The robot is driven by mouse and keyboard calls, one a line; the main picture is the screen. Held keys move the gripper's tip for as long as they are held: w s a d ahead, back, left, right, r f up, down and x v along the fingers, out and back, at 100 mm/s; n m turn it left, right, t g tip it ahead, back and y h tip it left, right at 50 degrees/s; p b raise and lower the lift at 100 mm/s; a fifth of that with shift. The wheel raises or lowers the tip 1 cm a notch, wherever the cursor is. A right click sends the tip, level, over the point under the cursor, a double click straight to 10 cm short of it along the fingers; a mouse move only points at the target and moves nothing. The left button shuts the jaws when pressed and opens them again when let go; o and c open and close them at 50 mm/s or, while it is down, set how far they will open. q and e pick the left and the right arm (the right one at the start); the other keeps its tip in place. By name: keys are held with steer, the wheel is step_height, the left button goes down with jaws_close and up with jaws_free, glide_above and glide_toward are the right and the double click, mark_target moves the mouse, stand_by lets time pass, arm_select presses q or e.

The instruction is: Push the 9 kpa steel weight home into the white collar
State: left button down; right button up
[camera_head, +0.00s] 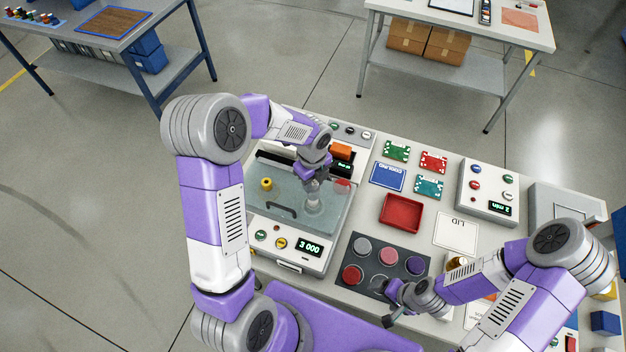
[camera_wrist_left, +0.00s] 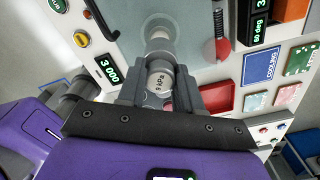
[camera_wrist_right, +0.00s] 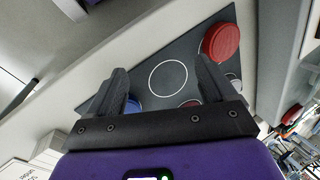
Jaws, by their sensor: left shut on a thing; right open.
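My left gripper (camera_head: 314,185) is shut on the steel weight (camera_wrist_left: 158,84), whose label reading kpa faces the left wrist view. The weight lies between the two fingers, in line with the white collar (camera_wrist_left: 158,38) just beyond it. The collar also shows in the head view (camera_head: 314,204), on the glassy top of the machine below the gripper. I cannot tell how deep the weight sits in the collar. My right gripper (camera_wrist_right: 165,85) is open and empty. It is over the dark mat (camera_wrist_right: 205,58), by an empty white ring mark.
The mat (camera_head: 400,257) holds several coloured discs. A red tray (camera_head: 401,213), coloured cards and a control box (camera_head: 487,192) stand on the table to the right.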

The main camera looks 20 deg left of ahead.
arm_select(q)
steer(key=shift+f+b, duration=0.6)
steer(key=shift+f, duration=0.2)
arm_select(e)
steer(key=shift+f, duration=0.55)
arm_select(q)
steer(key=shift+f, duration=0.2)
arm_select(e)
steer(key=shift+f, duration=0.2)
arm_select(q)
steer(key=c, duration=0.7)
jaws_free()
steer(key=shift+s, duration=0.15)
steer(key=shift+r+p, duration=0.3)
steer(key=shift+r, duration=0.25)
arm_select(e)
steer(key=shift+r, duration=0.4)
arm_select(q)
step_height(320, 180, up, 7)
steer(key=p, duration=0.5)
arm_select(e)
step_height(320, 180, up, 5)
steer(key=shift+a+r, duration=0.1)
steer(key=shift+r, duration=0.05)
